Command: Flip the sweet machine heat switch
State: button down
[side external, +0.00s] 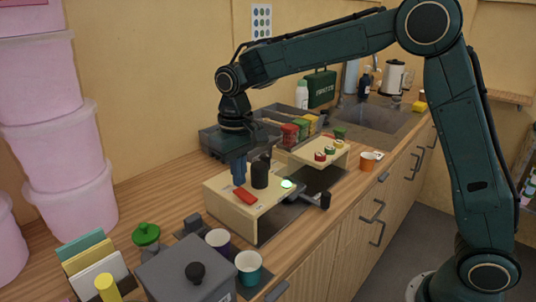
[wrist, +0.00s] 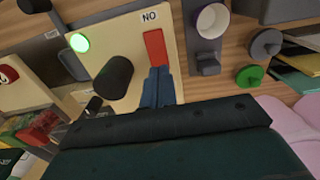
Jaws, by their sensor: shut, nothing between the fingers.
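The sweet machine (side external: 222,207) is a pale wooden box on the counter; its panel also fills the middle of the wrist view (wrist: 133,35). On it are a red switch (side external: 245,197), a black knob (side external: 260,175) and a lit green lamp (side external: 287,184). In the wrist view the red switch (wrist: 154,48) lies beside a label that appears as "NO". My gripper (side external: 239,183) is shut and empty, blue fingers pointing down over the panel. In the wrist view its fingertips (wrist: 158,70) are at the near end of the switch; I cannot tell whether they touch it.
The black knob stands close beside my fingers. A grey lidded pot (side external: 185,272), a purple cup (side external: 218,242) and a teal cup (side external: 248,266) stand in front. A second wooden stand (side external: 325,155) with small coloured items is behind. An orange cup (side external: 369,160) is at the right.

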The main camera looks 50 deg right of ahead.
aim_at(242, 190)
jog(key=shift+f, duration=0.95)
dwell(0.8)
jog(key=shift+r, duration=3.55)
jog(key=s+d+r+t, duration=0.1)
jog(key=s+d+r, duration=0.2)
jog(key=s, duration=0.4)
jog(key=s+d+r+t, duration=0.2)
jog(key=s+d+r, duration=0.15)
jog(key=s, duration=0.35)
jog(key=s+d+f+t, duration=0.1)
jog(key=s+d+f, duration=0.1)
jog(key=s, duration=0.5)
jog(key=s+d+f+t, duration=0.1)
jog(key=s+f, duration=0.2)
jog(key=s, duration=0.3)
jog(key=shift+s+d+t, duration=0.3)
jog(key=shift+s+d, duration=0.1)
